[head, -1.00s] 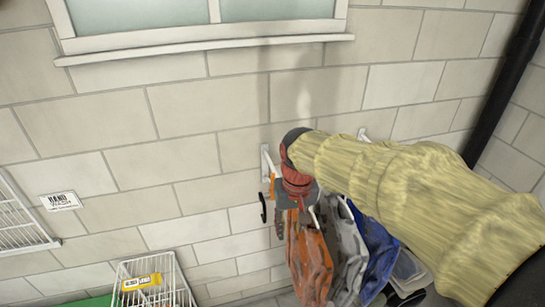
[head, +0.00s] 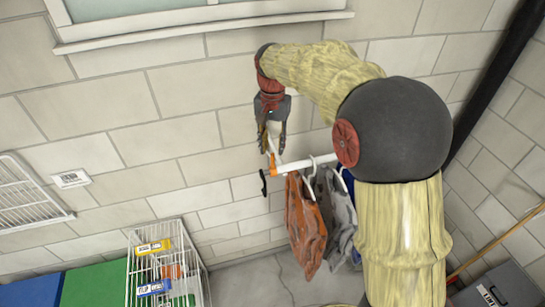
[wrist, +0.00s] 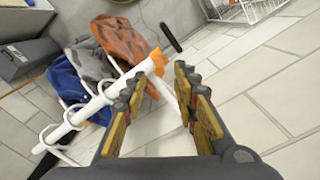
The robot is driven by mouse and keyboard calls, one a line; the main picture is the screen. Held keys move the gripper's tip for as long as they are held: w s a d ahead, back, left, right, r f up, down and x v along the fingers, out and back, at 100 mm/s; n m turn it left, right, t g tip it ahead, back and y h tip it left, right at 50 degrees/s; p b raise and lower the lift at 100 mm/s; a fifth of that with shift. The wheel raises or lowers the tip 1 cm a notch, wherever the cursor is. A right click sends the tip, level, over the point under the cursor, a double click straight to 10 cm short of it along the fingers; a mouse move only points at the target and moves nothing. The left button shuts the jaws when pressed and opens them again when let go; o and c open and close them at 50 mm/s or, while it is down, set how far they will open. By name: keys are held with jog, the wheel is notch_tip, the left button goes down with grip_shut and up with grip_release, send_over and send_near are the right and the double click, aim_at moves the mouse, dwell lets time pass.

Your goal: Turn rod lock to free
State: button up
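The white rod (head: 308,163) carries hanging garments and has an orange piece (head: 272,164) near its left end, by a white wall bracket. A black lever (head: 263,183) hangs below and left of the orange piece. My gripper (head: 271,146) points down just above the orange piece in the head view. In the wrist view its two fingers (wrist: 161,78) are apart, with the orange piece (wrist: 157,61) beyond the left fingertip and the black lever (wrist: 170,37) farther off. Part of the white bracket shows between the fingers. Whether a finger touches it, I cannot tell.
Orange (head: 304,222), grey and blue garments hang on the rod, close to my arm. A wire basket (head: 165,275) stands below left, with a wire rack (head: 30,190) on the wall. A window sill (head: 200,32) is above. The wall left of my gripper is clear.

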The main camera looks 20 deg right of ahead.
aim_at(273, 169)
notch_tip(273, 169, down, 6)
jog(key=shift+r+p, duration=0.1)
jog(key=shift+p, duration=0.4)
jog(key=shift+c, duration=1.2)
grip_shut()
